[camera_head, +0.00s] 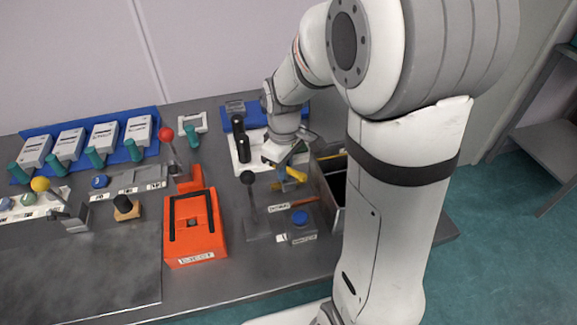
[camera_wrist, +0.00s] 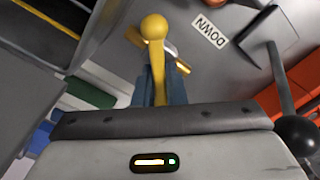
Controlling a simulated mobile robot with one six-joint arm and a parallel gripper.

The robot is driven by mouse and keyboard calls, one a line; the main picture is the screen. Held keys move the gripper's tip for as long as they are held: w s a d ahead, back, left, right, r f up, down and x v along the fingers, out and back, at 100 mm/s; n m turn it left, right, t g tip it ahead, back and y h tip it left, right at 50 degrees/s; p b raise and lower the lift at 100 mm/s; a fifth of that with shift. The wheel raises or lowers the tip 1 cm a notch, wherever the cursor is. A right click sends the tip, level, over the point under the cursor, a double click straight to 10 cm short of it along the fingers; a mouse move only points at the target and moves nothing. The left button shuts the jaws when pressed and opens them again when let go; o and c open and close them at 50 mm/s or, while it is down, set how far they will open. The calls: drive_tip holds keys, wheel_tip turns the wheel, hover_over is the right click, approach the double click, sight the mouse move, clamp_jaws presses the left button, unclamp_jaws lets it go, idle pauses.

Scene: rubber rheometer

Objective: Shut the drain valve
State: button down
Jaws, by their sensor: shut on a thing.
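A yellow lever (camera_head: 296,174) with a round end stands on the bench under my gripper; it looks like the drain valve's handle, though I see no label naming it. In the wrist view the lever (camera_wrist: 153,30) runs from its ball end down between the blue-grey fingers. My gripper (camera_wrist: 155,85) is shut on this lever. In the head view my gripper (camera_head: 286,163) reaches down to it from above. The valve body and the lever's lower end are mostly hidden by the gripper.
A black-knobbed lever (camera_head: 248,178) stands close left; its knob (camera_wrist: 297,135) is near my gripper in the wrist view. A "DOWN" label (camera_wrist: 208,30) lies beside. An open metal bin (camera_head: 322,188) stands right. An orange box (camera_head: 194,228) and a blue button (camera_head: 299,217) are nearer the front.

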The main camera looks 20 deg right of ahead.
drive_tip(key=shift+m, duration=0.5)
drive_tip(key=c, duration=1.5)
unclamp_jaws()
drive_tip(key=shift+r, duration=3.9)
